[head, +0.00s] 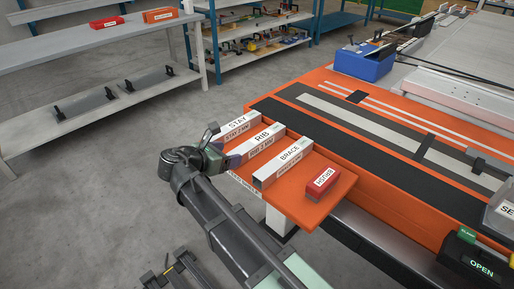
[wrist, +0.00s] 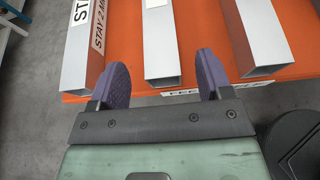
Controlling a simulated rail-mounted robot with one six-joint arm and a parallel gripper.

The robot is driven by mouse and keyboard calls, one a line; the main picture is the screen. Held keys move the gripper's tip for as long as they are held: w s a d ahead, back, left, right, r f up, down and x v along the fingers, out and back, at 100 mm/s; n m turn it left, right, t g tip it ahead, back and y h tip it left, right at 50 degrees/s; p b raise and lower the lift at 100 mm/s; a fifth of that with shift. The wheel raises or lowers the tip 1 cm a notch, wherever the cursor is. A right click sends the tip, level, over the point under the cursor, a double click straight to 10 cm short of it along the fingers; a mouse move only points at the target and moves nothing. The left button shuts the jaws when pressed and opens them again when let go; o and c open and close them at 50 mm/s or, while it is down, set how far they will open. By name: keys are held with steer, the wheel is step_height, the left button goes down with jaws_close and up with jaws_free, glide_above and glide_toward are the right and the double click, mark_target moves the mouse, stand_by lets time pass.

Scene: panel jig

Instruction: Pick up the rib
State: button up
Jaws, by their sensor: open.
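The rib (head: 262,146) is a pale rectangular bar with a white label reading RIB, lying on the orange feed shelf (head: 310,212) between the stay (head: 236,127) and the brace (head: 283,163). In the wrist view the rib (wrist: 161,40) is the middle bar, its near end showing between my finger tips. My gripper (head: 222,149) is at the shelf's near edge by the bar ends. In the wrist view my gripper (wrist: 162,68) is open, one purple finger on each side of the rib's end, with gaps on both sides. Whether the fingers are level with the rib is unclear.
The stay (wrist: 90,45) is close to my left finger and the brace (wrist: 260,40) lies right of my right finger. The orange panel table (head: 400,140) with dark strips stands behind.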

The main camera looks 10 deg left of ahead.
mark_target(239, 151)
steer(key=b+x, duration=0.2)
steer(key=x, duration=0.3)
steer(key=c, duration=1.2)
